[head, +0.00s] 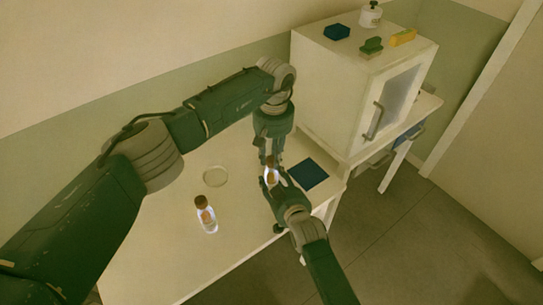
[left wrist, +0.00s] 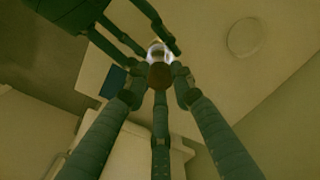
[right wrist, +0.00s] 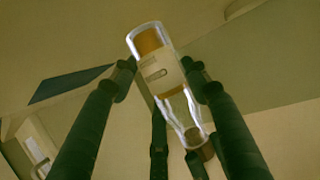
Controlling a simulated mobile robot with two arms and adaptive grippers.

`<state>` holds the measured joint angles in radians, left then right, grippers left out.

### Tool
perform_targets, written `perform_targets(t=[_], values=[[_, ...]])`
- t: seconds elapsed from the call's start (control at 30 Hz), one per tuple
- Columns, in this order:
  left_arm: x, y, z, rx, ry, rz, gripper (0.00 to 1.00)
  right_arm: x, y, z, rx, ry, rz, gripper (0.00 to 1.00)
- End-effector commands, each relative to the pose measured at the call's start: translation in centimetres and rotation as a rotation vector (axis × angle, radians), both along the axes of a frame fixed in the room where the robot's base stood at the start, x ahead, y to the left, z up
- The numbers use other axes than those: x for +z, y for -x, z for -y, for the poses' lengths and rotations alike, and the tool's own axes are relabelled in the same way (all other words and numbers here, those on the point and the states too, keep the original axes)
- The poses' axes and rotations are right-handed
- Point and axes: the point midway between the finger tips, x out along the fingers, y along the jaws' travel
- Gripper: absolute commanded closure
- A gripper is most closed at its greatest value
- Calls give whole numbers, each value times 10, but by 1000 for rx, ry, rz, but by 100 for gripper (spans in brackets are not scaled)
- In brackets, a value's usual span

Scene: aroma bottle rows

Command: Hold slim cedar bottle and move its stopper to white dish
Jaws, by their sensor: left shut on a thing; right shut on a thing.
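The slim cedar bottle (head: 271,178) is clear glass with a label and a brown stopper (left wrist: 160,75). My right gripper (head: 278,184) is shut on the bottle's body, above the table; the label and amber contents show on the bottle in the right wrist view (right wrist: 165,75). My left gripper (head: 270,160) is above it, shut on the stopper. The stopper is at the bottle's neck; I cannot tell whether it is still seated. The white dish (head: 215,176) lies empty on the table, left of the grippers; it also shows in the left wrist view (left wrist: 245,37).
Another bottle with a brown stopper (head: 206,215) stands nearer on the table. A dark blue mat (head: 309,173) lies right of the grippers. A white cabinet (head: 335,90) stands at the back right, with several small items on top. The table (head: 165,250) is clear at the front left.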

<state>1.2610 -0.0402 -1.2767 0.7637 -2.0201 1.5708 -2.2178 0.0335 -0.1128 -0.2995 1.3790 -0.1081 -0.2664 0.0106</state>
Motion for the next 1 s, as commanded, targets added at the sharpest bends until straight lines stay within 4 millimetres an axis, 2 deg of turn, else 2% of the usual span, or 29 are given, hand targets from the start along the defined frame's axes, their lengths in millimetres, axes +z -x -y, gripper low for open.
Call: perform_targets(t=[0.37,1.0], values=[[2,-1,0,1,0,3,100,-2,1,0,0,1,-4,100],[22,-1,0,1,0,1,100,-2,1,0,0,2,-5,100]])
